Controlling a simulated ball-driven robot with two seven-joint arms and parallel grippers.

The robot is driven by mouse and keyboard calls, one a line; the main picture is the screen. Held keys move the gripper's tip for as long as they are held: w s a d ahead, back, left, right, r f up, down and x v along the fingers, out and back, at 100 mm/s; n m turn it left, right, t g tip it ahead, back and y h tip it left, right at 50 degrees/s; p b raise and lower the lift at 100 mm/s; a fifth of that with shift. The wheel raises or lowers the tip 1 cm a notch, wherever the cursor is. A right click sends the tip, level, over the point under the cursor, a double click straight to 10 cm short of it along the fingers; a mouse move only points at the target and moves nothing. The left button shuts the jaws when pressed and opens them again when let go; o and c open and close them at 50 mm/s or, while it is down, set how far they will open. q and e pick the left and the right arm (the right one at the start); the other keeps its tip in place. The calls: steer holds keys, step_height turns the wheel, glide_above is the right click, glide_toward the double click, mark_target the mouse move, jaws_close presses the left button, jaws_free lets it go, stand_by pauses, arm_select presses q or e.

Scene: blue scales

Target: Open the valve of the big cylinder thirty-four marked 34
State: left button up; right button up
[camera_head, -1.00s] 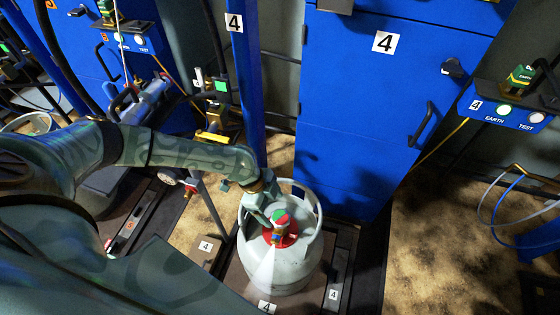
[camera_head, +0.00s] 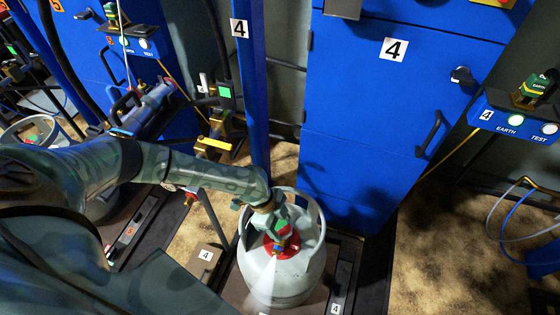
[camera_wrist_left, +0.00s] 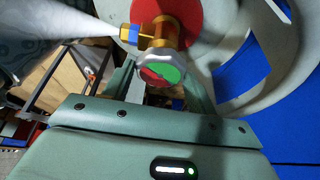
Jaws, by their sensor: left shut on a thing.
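The big grey-white cylinder (camera_head: 292,284) stands upright on a dark platform, inside its round carrying collar. I see no 34 marking on it. Its brass valve (camera_wrist_left: 163,35) rises from a red disc (camera_wrist_left: 195,16), with a blue band at the outlet. A white jet (camera_wrist_left: 70,18) streams from the outlet, also seen in the head view. The valve's handwheel (camera_wrist_left: 160,73) has a red and green face and a silver rim. My left gripper (camera_head: 277,227) reaches in over the collar and is shut on the handwheel. My right gripper is not in view.
A blue cabinet (camera_head: 370,110) marked 4 stands behind the cylinder. A blue post (camera_head: 252,85) and a yellow-handled pipe valve (camera_head: 213,143) are at its left. An EARTH/TEST box (camera_head: 515,122) is at the right. The sandy floor (camera_head: 450,245) at right is mostly clear.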

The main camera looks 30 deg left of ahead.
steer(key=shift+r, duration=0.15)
